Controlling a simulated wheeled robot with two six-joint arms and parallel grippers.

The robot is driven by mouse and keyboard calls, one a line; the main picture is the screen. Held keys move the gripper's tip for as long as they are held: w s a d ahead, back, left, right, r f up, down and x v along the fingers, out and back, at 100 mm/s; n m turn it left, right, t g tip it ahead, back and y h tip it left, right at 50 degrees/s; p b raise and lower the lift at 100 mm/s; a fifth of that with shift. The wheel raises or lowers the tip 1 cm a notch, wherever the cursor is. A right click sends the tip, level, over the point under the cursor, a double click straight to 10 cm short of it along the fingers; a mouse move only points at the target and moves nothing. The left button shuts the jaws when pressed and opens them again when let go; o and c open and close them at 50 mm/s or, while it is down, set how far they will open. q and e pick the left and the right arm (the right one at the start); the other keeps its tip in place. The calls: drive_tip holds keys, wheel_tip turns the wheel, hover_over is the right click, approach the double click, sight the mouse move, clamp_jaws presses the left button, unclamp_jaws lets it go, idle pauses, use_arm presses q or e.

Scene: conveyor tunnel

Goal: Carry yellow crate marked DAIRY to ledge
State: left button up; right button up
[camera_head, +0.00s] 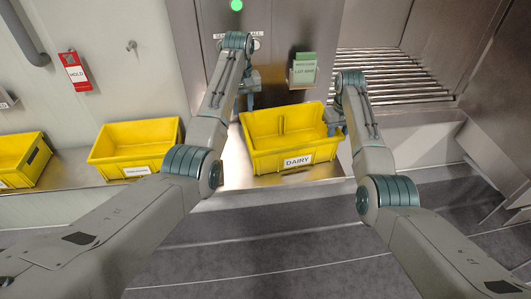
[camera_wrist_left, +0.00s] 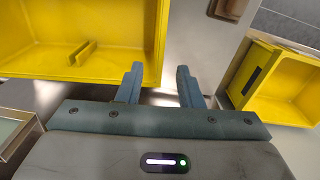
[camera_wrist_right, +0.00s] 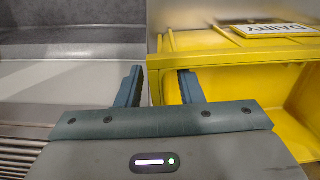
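The yellow crate marked DAIRY (camera_head: 296,162) sits upright on the metal counter in the middle of the head view, its label facing me. It looks empty. My left gripper (camera_wrist_left: 160,88) is open by its left end; in the left wrist view the crate (camera_wrist_left: 100,62) fills the upper left, with its end wall just ahead of the gap between the fingers. My right gripper (camera_wrist_right: 160,88) is open at its right end; in the right wrist view the crate (camera_wrist_right: 230,48) has its end wall in line with the finger gap. I cannot tell whether any finger touches it.
Another yellow crate (camera_head: 133,156) stands to the left on the counter, and one more (camera_head: 14,168) at the far left. A roller conveyor (camera_head: 390,75) lies at the back right. A green card holder (camera_head: 303,72) is behind the DAIRY crate. A red HOLD tag (camera_head: 75,72) hangs on the wall.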

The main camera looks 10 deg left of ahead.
drive_tip(key=shift+r, duration=0.25)
use_arm(q)
wheel_tip(320, 180, up, 5)
drive_tip(key=shift+f, duration=0.2)
use_arm(e)
wheel_tip(320, 180, up, 11)
drive_tip(key=shift+r, duration=0.2)
